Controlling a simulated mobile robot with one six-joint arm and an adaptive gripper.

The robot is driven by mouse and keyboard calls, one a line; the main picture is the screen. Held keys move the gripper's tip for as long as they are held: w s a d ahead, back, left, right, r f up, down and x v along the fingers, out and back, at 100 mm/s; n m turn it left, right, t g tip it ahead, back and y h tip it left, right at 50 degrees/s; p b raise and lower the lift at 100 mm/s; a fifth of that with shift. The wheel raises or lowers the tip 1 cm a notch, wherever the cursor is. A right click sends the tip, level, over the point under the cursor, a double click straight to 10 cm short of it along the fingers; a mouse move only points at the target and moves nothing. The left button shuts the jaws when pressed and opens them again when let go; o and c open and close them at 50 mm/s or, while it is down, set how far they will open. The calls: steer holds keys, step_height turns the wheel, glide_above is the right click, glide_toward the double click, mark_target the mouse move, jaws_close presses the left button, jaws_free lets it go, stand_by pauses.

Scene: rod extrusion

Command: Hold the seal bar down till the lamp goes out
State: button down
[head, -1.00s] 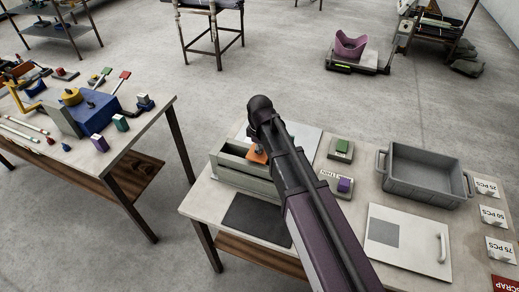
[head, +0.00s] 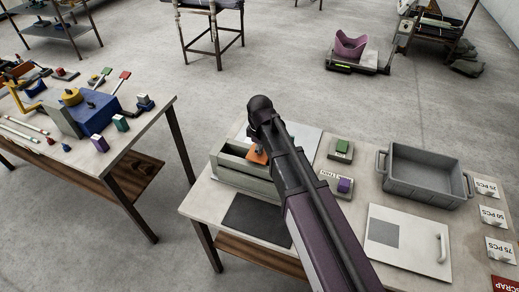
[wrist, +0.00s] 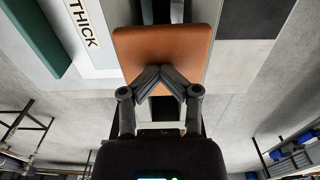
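The sealer (head: 232,176) is a long grey-green body at the left of the near table. An orange pad (head: 257,157), seemingly the seal bar's press pad, shows beside my arm. In the wrist view the orange pad (wrist: 135,47) fills the top middle. My gripper (wrist: 160,70) is shut with nothing between its fingers, its tips together over the pad's edge. I cannot tell for certain whether they touch it. In the head view my arm hides the fingertips and part of the sealer. I cannot make out a lamp in either view.
A dark mat (head: 254,218) lies in front of the sealer. Right of my arm are a green block (head: 342,146), a purple block (head: 345,186), a grey crate (head: 424,174) and a white panel with a handle (head: 410,241). A label reading THICK (wrist: 83,22) shows in the wrist view.

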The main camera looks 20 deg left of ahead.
step_height(320, 180, up, 14)
steer(key=p, duration=1.4)
steer(key=shift+d+f, duration=0.1)
stand_by(0.6)
steer(key=s+d+f+m+b, duration=0.2)
steer(key=d+m, duration=0.3)
steer(key=d, duration=0.6)
steer(key=s+d+f+m+b, duration=0.2)
steer(key=d+m, duration=0.4)
steer(key=d, duration=0.6)
steer(key=s+d+f+m+b, duration=0.2)
steer(key=d+m, duration=0.4)
steer(key=d, duration=0.6)
steer(key=shift+d+f+b, duration=0.25)
steer(key=shift+f+b, duration=0.55)
steer(key=shift+b, duration=0.1)
